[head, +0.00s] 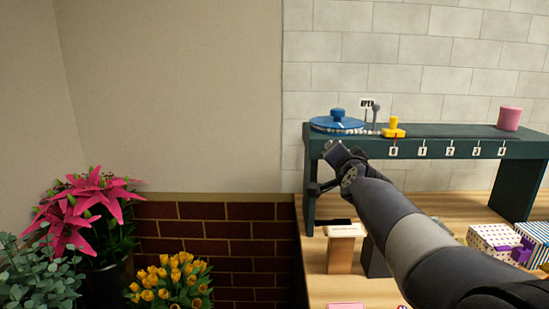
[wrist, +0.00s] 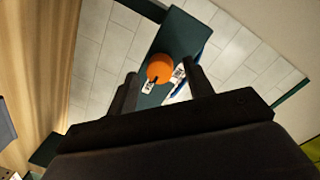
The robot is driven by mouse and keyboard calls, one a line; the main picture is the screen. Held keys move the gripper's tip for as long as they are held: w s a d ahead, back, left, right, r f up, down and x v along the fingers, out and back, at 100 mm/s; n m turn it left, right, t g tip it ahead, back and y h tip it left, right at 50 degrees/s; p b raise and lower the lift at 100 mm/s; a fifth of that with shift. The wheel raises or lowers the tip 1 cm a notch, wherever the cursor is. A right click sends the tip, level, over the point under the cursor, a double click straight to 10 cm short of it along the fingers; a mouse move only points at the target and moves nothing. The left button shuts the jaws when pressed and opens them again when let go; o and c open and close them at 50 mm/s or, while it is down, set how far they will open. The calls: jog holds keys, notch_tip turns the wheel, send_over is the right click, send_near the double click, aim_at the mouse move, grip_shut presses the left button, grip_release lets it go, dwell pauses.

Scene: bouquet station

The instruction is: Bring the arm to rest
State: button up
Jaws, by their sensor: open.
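My arm reaches in from the lower right of the head view and ends in front of the left end of the dark green shelf (head: 450,150). My gripper (head: 318,188) is small and dark there, and its fingers are hard to make out. In the wrist view my gripper (wrist: 160,82) shows two dark fingers spread apart with nothing held between them. A round orange thing (wrist: 160,68) shows beyond the fingertips, by the dark green shelf and white tags; it appears apart from the fingers.
On the shelf are a blue round lid (head: 337,123), a yellow piece (head: 394,128) and a pink cylinder (head: 509,118). Below, a wooden block (head: 341,252) and patterned boxes (head: 494,240) stand on the wooden table. Pink lilies (head: 88,205) and yellow tulips (head: 172,280) stand at left.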

jog(key=s+r+p, duration=0.1)
jog(key=s, duration=1)
jog(key=w+f+n+t+h+p, duration=0.1)
jog(key=w+n+p, duration=1)
jog(key=n, duration=0.6)
jog(key=p, duration=0.2)
jog(key=shift+a+h+p, duration=0.2)
jog(key=shift+h+p, duration=0.1)
jog(key=shift+f, duration=0.2)
dwell(0.4)
